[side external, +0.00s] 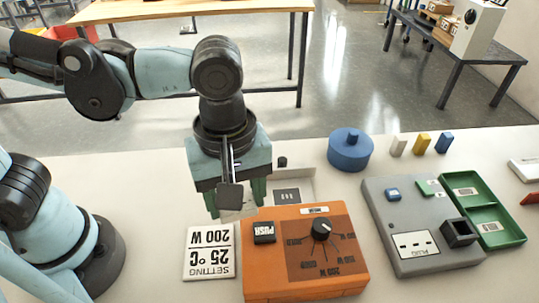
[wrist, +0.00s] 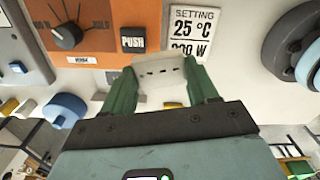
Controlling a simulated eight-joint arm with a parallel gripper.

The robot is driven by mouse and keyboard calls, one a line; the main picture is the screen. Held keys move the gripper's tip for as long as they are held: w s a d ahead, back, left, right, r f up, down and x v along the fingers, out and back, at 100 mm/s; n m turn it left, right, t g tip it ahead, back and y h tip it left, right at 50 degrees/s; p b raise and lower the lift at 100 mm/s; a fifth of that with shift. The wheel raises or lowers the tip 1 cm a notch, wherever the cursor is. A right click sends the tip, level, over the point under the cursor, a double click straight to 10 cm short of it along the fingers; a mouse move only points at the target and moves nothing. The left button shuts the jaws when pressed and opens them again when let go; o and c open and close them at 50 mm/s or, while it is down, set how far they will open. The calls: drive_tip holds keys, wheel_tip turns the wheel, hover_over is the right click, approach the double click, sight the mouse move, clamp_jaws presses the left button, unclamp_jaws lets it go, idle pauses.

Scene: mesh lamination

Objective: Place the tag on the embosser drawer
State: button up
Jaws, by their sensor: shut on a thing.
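My gripper (side external: 238,205) points down with its green fingers shut on a pale tag (wrist: 160,72). In the wrist view the tag spans the gap between the fingertips and bears a row of small dark marks. In the side view the tag is a pale patch partly hidden by the gripper. A low white unit with a dark slotted patch (side external: 287,196), apparently the embosser with its drawer, lies just right of the gripper, behind the orange box. The tag looks apart from it; the exact height cannot be told.
The orange box (side external: 306,248) with dial and PUSH button is close in front, beside the SETTING card (side external: 209,252). A grey panel (side external: 410,262), green tray (side external: 512,236) and blue round weight (side external: 350,153) stand to the right. White, yellow and blue blocks stand at the back right.

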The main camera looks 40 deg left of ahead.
drive_tip(key=shift+n, duration=0.9)
drive_tip(key=w+d, duration=0.4)
drive_tip(key=d, duration=0.1)
hover_over(287, 197)
wheel_tip(287, 197, down, 7)
drive_tip(key=shift+f, duration=2.05)
drive_tip(key=shift+f, duration=0.1)
drive_tip(key=o, duration=1)
drive_tip(key=shift+o, duration=0.2)
